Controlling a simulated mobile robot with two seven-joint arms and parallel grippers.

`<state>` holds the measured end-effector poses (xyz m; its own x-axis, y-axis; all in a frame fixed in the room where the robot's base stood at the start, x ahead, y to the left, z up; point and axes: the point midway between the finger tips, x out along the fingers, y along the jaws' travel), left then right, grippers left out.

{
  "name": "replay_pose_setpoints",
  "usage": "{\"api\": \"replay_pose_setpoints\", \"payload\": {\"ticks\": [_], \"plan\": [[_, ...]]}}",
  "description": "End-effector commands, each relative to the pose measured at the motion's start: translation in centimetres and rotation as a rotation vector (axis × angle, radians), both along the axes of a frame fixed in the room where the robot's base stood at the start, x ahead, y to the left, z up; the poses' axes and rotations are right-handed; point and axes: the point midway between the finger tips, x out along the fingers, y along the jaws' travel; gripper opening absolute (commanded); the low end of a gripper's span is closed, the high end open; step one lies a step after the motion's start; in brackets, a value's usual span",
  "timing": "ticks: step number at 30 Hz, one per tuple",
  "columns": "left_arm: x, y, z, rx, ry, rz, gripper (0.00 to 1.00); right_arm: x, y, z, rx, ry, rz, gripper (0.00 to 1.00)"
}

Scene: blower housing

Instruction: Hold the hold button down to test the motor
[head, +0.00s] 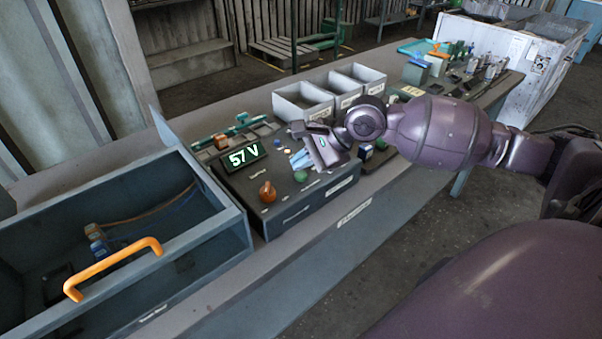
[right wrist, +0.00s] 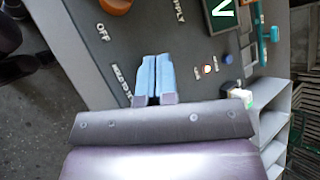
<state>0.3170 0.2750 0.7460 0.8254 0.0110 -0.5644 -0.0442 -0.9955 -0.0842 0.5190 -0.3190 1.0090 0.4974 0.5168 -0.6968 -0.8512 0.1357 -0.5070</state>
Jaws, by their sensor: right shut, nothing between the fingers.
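The sloping control box (head: 300,208) stands on the bench with a lit display (head: 246,157) reading 57 V. An orange-brown knob (head: 267,192) is near its front; it also shows at the top of the right wrist view (right wrist: 116,4), near the word OFF. A green round button (head: 300,176), which may be the hold button, sits just in front of my right gripper's fingers. My right gripper (head: 298,160) is shut and empty, its blue fingertips (right wrist: 154,62) low over the panel beside a partly hidden label. Contact with the panel cannot be told. My left gripper is out of view.
An open blue-grey housing (head: 212,226) with an orange handle (head: 115,268) is at the left. Grey bins (head: 303,100) stand behind the box. Small parts and tools (head: 450,65) lie farther along the bench. A white crate (head: 535,65) is at the far right.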

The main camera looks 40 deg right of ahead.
Motion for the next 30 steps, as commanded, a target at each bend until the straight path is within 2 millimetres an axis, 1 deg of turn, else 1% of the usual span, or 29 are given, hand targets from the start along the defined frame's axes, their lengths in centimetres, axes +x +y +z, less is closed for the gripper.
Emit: {"api": "replay_pose_setpoints", "payload": {"ticks": [15,30], "plan": [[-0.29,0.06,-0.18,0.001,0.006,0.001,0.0,0.0,0.0,0.0,0.0,0.0,0.0,0.0],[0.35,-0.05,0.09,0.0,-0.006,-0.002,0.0,0.0,-0.01,0.01,0.0,0.0,0.0,0.0]]}}
